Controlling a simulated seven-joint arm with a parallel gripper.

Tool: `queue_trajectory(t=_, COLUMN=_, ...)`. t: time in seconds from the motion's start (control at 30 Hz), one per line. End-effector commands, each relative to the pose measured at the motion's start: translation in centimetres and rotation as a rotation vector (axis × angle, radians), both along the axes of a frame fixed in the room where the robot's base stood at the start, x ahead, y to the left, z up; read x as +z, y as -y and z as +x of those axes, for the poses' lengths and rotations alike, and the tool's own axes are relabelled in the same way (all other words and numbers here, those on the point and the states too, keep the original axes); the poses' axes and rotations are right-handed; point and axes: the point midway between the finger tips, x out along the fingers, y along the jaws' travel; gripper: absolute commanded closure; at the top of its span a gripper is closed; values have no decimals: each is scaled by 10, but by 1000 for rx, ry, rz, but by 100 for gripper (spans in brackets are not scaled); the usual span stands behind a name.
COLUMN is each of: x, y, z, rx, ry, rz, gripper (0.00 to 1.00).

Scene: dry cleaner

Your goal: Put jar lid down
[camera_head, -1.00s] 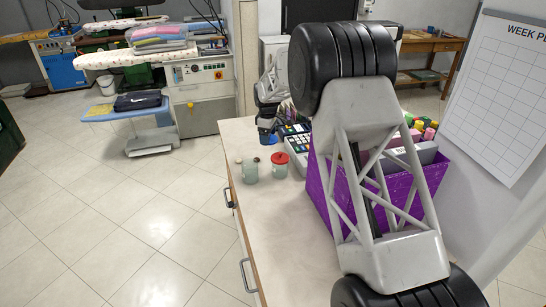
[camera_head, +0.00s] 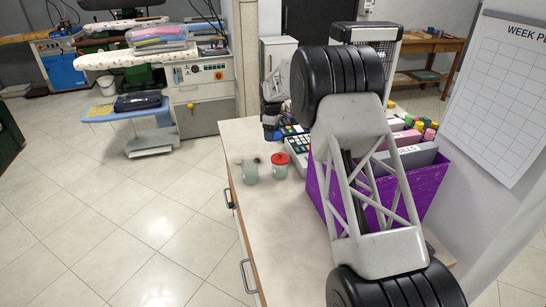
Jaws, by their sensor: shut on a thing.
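My gripper (camera_head: 270,131) is small and dark at the far end of the counter, below the pale end of my arm. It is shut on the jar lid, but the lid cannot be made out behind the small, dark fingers. A pale green jar (camera_head: 250,173) without a red top stands on the counter, in front of the gripper and to its left. Beside it stands another green jar (camera_head: 280,171) with a red top (camera_head: 280,159).
The pale counter (camera_head: 268,215) is bare in front of the jars, with its edge on the left. A purple box (camera_head: 428,185) of folders stands on the right, partly behind my arm. A device with coloured keys (camera_head: 294,140) lies behind the jars.

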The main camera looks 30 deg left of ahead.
Motion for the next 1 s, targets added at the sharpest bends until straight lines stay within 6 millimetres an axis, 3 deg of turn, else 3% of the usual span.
queue_trajectory(t=0.5, x=-55, y=0, z=0, rx=0, ry=-1, rz=-1, gripper=44)
queue_trajectory(t=1.0, x=-64, y=0, z=0, rx=0, ry=0, rz=0, gripper=44)
